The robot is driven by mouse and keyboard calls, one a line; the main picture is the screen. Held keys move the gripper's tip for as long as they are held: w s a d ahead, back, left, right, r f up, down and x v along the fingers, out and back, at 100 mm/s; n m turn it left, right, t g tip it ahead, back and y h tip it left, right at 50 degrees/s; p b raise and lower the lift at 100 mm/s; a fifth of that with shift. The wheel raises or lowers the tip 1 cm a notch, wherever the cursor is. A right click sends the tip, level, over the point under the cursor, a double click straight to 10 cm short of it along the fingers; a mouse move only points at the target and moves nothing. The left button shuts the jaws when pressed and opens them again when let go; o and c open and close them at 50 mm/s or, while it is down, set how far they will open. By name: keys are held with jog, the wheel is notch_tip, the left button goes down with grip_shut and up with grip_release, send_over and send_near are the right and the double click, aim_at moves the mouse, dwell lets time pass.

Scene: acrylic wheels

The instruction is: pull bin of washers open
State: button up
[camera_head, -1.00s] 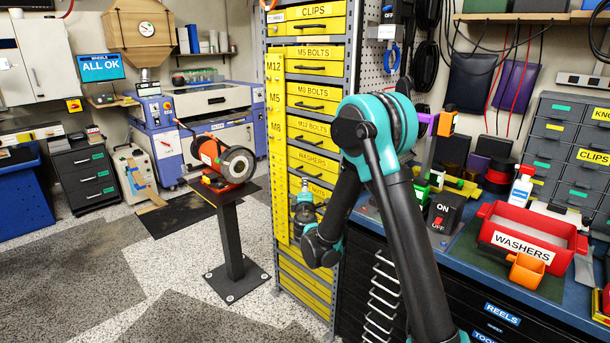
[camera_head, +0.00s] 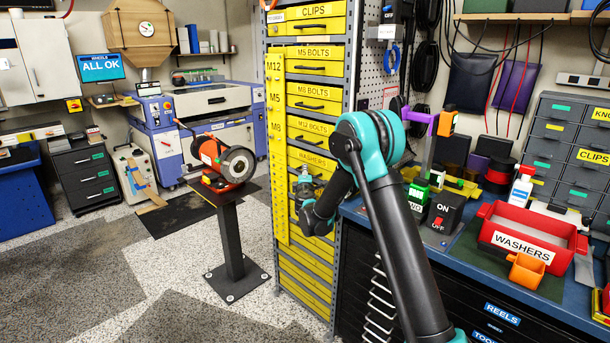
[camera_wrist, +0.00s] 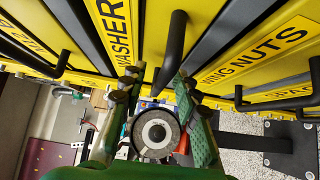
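The yellow washers drawer (camera_head: 312,161) is shut in the tall yellow drawer rack, between the M12 bolts drawer and the one below. Its label (camera_wrist: 115,32) shows turned sideways in the wrist view. Its black bar handle (camera_wrist: 172,48) stands between my finger lines, near the fingertips. My gripper (camera_wrist: 156,84) is open, with a finger on each side of the handle's end; I cannot tell whether either touches. In the head view my gripper (camera_head: 305,182) is in front of the rack, just below the washers label, partly hiding the drawers there.
The wing nuts drawer (camera_wrist: 262,60) is right beside the washers drawer in the wrist view. A bench grinder (camera_head: 228,163) on a pedestal stands left of the rack. A red bin labelled washers (camera_head: 530,232) sits on the right bench. Floor in front of the rack is clear.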

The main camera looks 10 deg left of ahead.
jog(key=shift+c, duration=0.6)
grip_shut()
jog(key=shift+s, duration=0.1)
jog(key=s+a, duration=1.2)
jog(key=s, duration=0.3)
jog(key=shift+s+a, duration=0.15)
jog(key=shift+s, duration=0.25)
jog(key=shift+o, duration=0.6)
grip_release()
